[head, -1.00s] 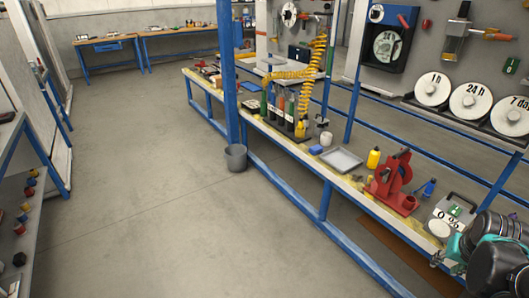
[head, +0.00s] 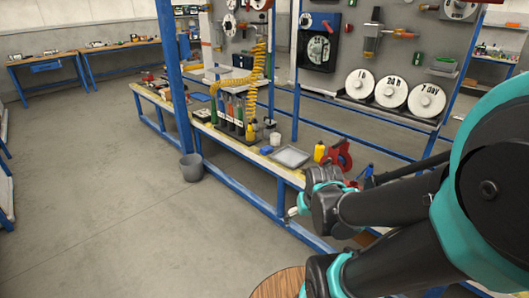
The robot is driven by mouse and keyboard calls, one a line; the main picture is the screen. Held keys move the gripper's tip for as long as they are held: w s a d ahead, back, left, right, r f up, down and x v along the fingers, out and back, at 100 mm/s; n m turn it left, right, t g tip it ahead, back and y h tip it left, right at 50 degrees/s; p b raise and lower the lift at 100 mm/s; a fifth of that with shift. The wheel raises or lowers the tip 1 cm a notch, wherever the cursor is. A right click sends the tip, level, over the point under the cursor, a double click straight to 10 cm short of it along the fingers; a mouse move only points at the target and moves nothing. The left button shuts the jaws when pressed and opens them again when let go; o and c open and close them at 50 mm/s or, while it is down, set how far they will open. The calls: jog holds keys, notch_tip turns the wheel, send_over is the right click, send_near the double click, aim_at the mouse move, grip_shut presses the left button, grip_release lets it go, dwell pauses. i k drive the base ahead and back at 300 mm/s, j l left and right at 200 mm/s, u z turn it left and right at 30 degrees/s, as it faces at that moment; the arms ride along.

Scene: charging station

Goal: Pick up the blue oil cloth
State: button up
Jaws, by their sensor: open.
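The blue oil cloth (head: 266,150) appears as a small blue patch on the bench top, left of the grey tray. It is small at this distance, and its folds cannot be made out. My gripper (head: 304,196) shows at the left end of my dark arm, low in front of the bench's near edge. It is open and I see nothing in it. Part of its fingers is hard to make out against the wrist. In the picture it is to the right of and below the cloth, apart from it.
The grey tray (head: 289,157), a yellow bottle (head: 320,152) and a red stand (head: 339,156) are right of the cloth. Bottles with a yellow coiled hose (head: 252,72) stand behind it to the left. A blue post (head: 172,75) and grey bucket (head: 191,167) stand left. Floor at left is clear.

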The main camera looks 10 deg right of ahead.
aim_at(266, 150)
jog(key=i+l, duration=0.1)
jog(key=i, duration=0.4)
jog(key=i+l, duration=0.15)
jog(key=i, duration=0.4)
jog(key=i+l+u, duration=0.1)
jog(key=i, duration=0.45)
